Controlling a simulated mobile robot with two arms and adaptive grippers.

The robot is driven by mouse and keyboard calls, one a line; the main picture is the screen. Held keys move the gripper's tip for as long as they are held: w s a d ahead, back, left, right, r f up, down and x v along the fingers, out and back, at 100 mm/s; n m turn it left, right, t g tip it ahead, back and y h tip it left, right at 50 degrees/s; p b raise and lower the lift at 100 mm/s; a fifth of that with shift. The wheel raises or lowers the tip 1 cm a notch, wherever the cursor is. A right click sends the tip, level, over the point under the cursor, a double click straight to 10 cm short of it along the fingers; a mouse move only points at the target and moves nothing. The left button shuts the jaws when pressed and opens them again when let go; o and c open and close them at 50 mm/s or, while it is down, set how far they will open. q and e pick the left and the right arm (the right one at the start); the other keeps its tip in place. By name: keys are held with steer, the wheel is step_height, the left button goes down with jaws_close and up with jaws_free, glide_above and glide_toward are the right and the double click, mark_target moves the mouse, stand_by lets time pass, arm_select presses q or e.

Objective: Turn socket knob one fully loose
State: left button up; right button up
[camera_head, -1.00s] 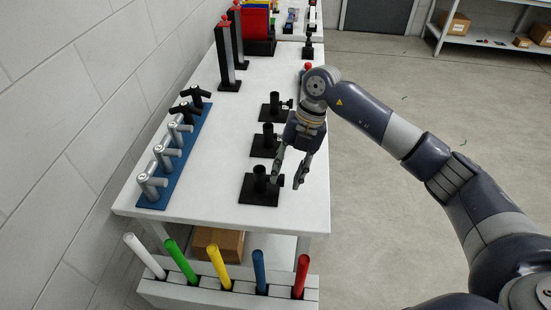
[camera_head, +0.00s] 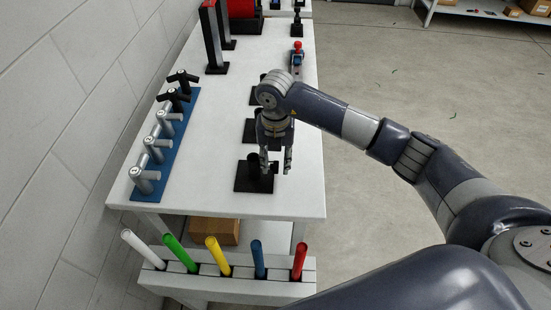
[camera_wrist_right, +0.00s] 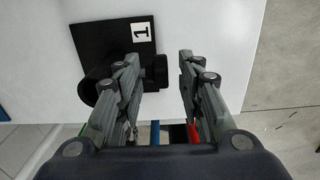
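The nearest black socket (camera_head: 253,168) stands on a square black base plate (camera_head: 242,185) at the table's near end. In the right wrist view, its plate (camera_wrist_right: 101,40) carries a white label "1" (camera_wrist_right: 141,32) and the round socket (camera_wrist_right: 92,84) shows beside the left finger. The small black socket knob (camera_wrist_right: 160,72) sticks out from the socket's side toward the gap between the fingers. My right gripper (camera_head: 276,170) points down at the socket's right side. In the wrist view, the right gripper (camera_wrist_right: 160,60) is open, fingers apart. I cannot tell whether a finger touches the knob. My left gripper is not in view.
Two more black sockets stand behind, partly hidden by my right arm. A blue rack (camera_head: 175,150) with several T-shaped handles lies at the left. Coloured tubes (camera_head: 217,256) stand in a holder in front. The table's right edge (camera_head: 322,150) is close to the gripper.

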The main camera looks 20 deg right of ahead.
steer(key=shift+f, duration=0.25)
steer(key=shift+c, duration=0.2)
jaws_close()
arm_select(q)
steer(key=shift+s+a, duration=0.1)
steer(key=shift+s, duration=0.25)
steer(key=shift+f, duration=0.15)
arm_select(e)
steer(key=shift+s+f+t+h+b, duration=0.2)
steer(key=shift+t+h+b, duration=0.1)
steer(key=shift+t+b, duration=0.5)
steer(key=t+b, duration=0.1)
steer(key=b, duration=0.2)
steer(key=t+h+b, duration=0.1)
steer(key=t+b, duration=0.1)
steer(key=b, duration=0.1)
steer(key=t+b, duration=0.1)
steer(key=b, duration=0.2)
steer(key=shift+s+a+f+h, duration=0.25)
steer(key=shift+s+h, duration=0.15)
steer(key=shift+r+t+b, duration=0.2)
steer(key=shift+t+b, duration=0.2)
steer(key=shift+b, duration=0.55)
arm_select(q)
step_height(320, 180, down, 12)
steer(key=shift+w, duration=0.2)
arm_select(e)
steer(key=shift+s, duration=0.1)
